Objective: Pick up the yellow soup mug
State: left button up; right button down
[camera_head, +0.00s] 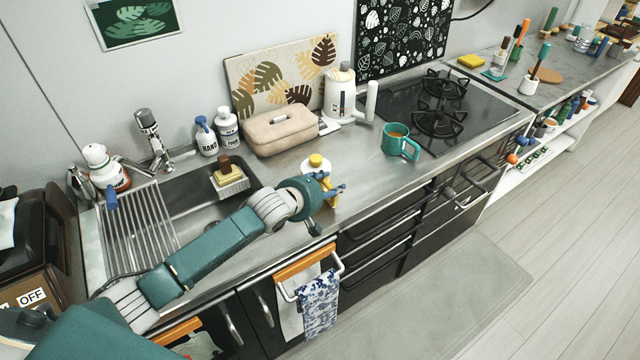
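No plainly yellow mug shows. A green mug (401,143) with orange contents stands upright on the steel counter, left of the hob, its handle to the right. A yellow and white object with a round yellow cap (316,160) stands at the counter's front. My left gripper (335,191) is in front of this object and hides much of it; a yellow part shows beside the fingers. I cannot tell whether the fingers touch it or how far they are open. The green mug is apart from the gripper, to its upper right. My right gripper is not in view.
A beige box (280,130) and a white kettle (340,95) stand at the back. The sink with a drying rack (138,230) and a brush (229,178) is left. The black hob (475,105) is right. Counter between the green mug and my gripper is clear.

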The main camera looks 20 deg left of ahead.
pick_arm(q)
jog(key=shift+f, duration=0.15)
jog(key=shift+c, duration=0.4)
grip_shut()
